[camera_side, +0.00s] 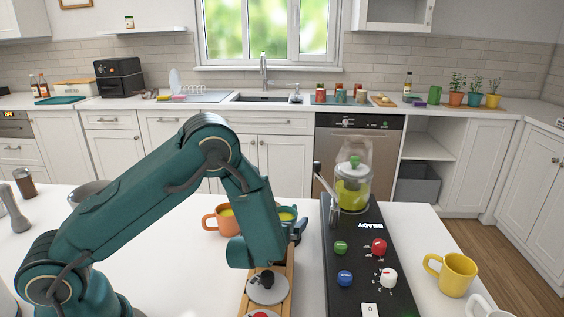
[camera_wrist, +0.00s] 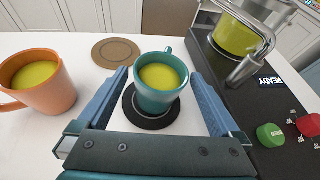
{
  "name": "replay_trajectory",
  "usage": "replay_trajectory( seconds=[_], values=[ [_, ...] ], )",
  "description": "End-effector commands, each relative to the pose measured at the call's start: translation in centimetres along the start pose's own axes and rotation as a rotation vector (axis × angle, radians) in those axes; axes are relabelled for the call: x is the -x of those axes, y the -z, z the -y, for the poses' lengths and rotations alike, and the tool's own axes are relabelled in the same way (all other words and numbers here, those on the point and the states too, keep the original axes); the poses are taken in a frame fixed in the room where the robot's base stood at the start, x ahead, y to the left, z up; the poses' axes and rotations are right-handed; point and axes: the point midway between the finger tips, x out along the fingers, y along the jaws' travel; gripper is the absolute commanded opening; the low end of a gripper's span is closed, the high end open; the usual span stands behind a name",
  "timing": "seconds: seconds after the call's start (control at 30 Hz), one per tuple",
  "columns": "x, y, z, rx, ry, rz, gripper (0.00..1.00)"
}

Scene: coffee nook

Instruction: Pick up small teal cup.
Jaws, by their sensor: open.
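The small teal cup (camera_wrist: 160,88) holds a yellow-green liquid and stands upright on a dark round coaster (camera_wrist: 150,120) in the wrist view. Its handle points away, toward the top of the picture. My gripper (camera_wrist: 160,90) is open, with one blue finger on each side of the cup and gaps showing between fingers and cup. In the side view the teal cup (camera_side: 287,214) is partly hidden behind my gripper (camera_side: 296,232).
An orange cup (camera_wrist: 38,82) with the same liquid stands left of my gripper. A brown coaster (camera_wrist: 116,52) lies beyond. The black machine (camera_side: 362,250) with knobs and a clear container stands close on the right. A yellow mug (camera_side: 452,274) is farther right. A wooden board (camera_side: 288,284) lies in front.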

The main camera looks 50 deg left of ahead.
Motion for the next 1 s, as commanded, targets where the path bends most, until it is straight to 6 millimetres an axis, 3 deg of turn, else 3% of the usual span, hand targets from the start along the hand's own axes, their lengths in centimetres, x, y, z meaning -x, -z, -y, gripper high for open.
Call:
replay_trajectory(
  seconds=[0.07,0.1,0.3,0.33,0.37,0.77,1.0],
  values=[
    [0.0,0.0,0.0,0.0,0.0,0.0,1.0],
    [0.0,0.0,0.0,0.0,0.0,0.0,0.92],
    [0.0,0.0,0.0,0.0,-0.001,0.0,0.16],
    [0.0,0.0,0.0,0.0,-0.001,0.0,0.04],
    [0.0,0.0,0.0,0.001,-0.001,0.001,0.0],
    [0.2,-0.6,0.0,0.002,-0.001,0.002,0.0],
    [1.1,-3.0,0.3,0.007,0.0,0.006,0.0]
  ],
)
